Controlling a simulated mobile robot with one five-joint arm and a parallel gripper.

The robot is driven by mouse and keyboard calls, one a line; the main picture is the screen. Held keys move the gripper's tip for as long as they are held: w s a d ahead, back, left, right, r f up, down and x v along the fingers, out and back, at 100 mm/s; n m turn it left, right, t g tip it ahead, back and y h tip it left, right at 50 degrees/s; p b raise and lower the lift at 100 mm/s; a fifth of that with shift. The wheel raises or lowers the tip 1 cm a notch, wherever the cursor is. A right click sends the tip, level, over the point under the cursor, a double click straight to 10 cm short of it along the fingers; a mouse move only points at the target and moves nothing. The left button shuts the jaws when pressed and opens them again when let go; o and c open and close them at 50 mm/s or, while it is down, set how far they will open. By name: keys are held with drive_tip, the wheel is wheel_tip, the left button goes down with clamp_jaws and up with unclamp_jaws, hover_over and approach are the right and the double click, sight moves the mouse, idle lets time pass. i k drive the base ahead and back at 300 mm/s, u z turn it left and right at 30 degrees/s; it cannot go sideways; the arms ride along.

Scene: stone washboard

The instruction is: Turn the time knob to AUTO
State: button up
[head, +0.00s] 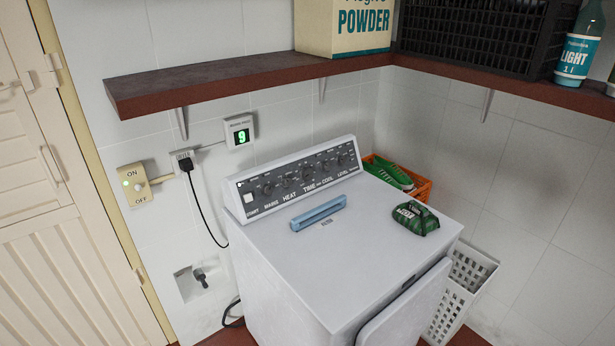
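The time knob (307,174) is a small dark knob on the black control panel (277,199) along the back of a white machine (335,240). The label TIME is just below it. Its pointer and the AUTO mark are too small to read. Other dark knobs sit on both sides, over labels that read MAINS, HEAT, COOL and LEVEL. A white square button (248,198) is at the left end above START. My gripper is not in view.
A blue bar-shaped object (318,212) and a green package (415,217) lie on the machine's top. The machine's front door (405,310) stands open. An ON/OFF wall switch (134,186) and a display showing 9 (240,132) are left.

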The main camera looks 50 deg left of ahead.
sight(306, 174)
drive_tip(key=u, duration=0.3)
drive_tip(key=k, duration=0.15)
drive_tip(key=u, duration=2.3)
drive_tip(key=i, duration=1.05)
drive_tip(key=u, duration=0.25)
